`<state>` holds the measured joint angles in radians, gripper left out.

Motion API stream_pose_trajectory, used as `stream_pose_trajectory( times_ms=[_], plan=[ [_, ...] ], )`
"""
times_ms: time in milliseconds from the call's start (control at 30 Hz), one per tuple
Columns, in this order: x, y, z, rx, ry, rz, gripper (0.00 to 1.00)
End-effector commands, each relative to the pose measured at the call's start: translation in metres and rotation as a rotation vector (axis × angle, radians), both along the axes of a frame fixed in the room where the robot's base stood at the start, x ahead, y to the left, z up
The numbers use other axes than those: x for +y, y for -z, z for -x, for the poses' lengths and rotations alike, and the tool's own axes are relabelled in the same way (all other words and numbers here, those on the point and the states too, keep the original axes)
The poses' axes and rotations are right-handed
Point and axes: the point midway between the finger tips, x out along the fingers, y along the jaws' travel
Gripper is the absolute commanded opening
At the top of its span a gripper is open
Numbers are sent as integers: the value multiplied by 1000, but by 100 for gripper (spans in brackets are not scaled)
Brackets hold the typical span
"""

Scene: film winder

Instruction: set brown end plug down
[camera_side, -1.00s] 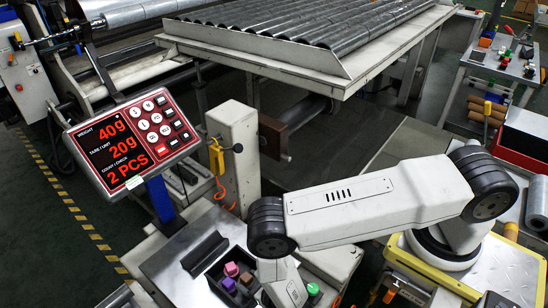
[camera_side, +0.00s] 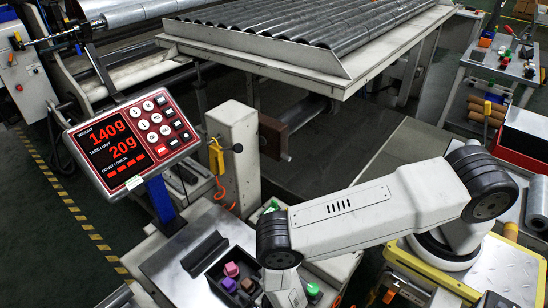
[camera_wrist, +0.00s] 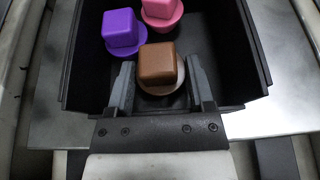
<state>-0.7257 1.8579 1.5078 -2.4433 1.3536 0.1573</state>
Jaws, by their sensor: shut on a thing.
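The brown end plug (camera_wrist: 158,64) is in the black bin (camera_wrist: 254,52), upright on its round flange, between the two fingers of my gripper (camera_wrist: 161,82). The gripper is shut on it. Whether its flange touches the bin floor is hard to tell. A purple end plug (camera_wrist: 120,29) and a pink end plug (camera_wrist: 161,9) stand just beyond it in the same bin. In the side view the brown plug (camera_side: 247,284) shows beside the purple one (camera_side: 229,284), and my arm hides the fingers.
The scale display (camera_side: 131,140) reads 140g over 20g, with dashes in the count line. A dark V-shaped holder (camera_side: 205,254) lies on the metal plate left of the bin. Green plugs (camera_side: 313,290) are near my arm. A post (camera_side: 233,155) stands behind.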

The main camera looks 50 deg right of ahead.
Motion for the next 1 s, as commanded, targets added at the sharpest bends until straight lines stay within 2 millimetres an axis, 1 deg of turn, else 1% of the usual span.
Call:
stream_pose_trajectory(
  times_ms=[67,100,167,200,533,700,867,1000],
  plan=[
    [0,3,1,5,0,1,13],
    [0,3,1,6,0,1,74],
    [-1,4,1,7,0,1,94],
    [-1,4,2,9,-1,2,100],
    [-3,5,3,14,1,5,100],
    [-3,-1,3,13,2,4,100],
    [0,-7,16,10,-4,4,100],
    [0,-14,31,8,-4,2,100]
  ],
)
